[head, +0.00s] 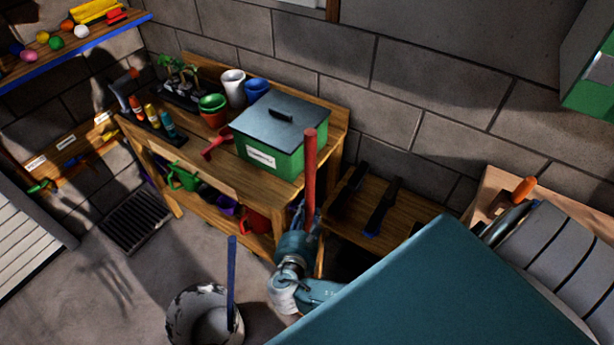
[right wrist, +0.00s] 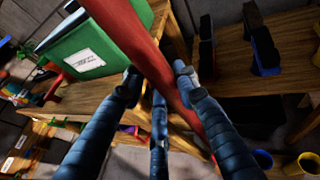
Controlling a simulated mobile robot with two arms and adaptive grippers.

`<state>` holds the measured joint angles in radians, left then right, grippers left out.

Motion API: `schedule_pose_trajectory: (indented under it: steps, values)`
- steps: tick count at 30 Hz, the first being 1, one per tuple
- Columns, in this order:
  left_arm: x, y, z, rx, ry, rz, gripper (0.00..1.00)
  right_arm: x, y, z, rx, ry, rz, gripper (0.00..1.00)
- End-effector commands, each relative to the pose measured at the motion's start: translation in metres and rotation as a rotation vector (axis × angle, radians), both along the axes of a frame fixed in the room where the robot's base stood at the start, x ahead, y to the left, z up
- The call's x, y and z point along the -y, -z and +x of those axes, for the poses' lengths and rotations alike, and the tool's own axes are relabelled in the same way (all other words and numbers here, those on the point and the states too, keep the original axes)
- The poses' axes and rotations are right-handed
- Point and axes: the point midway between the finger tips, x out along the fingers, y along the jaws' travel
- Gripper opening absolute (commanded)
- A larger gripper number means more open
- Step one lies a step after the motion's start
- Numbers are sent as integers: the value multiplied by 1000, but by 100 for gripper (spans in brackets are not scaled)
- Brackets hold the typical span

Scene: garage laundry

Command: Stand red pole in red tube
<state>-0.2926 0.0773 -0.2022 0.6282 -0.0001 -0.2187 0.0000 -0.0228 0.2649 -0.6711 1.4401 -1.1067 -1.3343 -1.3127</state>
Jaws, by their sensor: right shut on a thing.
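The red pole (head: 310,165) stands nearly upright in the head view, in front of the green box. My right gripper (head: 303,222) is shut on its lower part. In the right wrist view the pole (right wrist: 143,50) runs slanted between the fingertips (right wrist: 158,74). No red tube can be made out for certain. A blue tube (right wrist: 264,159) and a yellow tube (right wrist: 308,164) show at the lower right of the right wrist view. My left gripper is not in view.
A wooden bench (head: 222,165) holds the green box (head: 270,155), pots and bottles. A low wooden shelf (head: 405,218) carries dark brushes. A bucket (head: 200,318) with a blue pole (head: 232,272) stands on the floor. A teal part of my own body hides the lower right.

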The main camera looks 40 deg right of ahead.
Motion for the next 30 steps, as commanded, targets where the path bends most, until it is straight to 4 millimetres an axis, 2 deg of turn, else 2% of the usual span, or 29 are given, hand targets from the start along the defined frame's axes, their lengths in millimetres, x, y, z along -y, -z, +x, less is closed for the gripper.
schedule_pose_trajectory:
  steps: [15, 30]
  values:
    - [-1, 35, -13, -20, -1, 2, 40, 0, 44, 1, 2, 0, -2, 0]
    - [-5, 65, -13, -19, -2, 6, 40, 0, 84, 1, 2, 0, -1, 0]
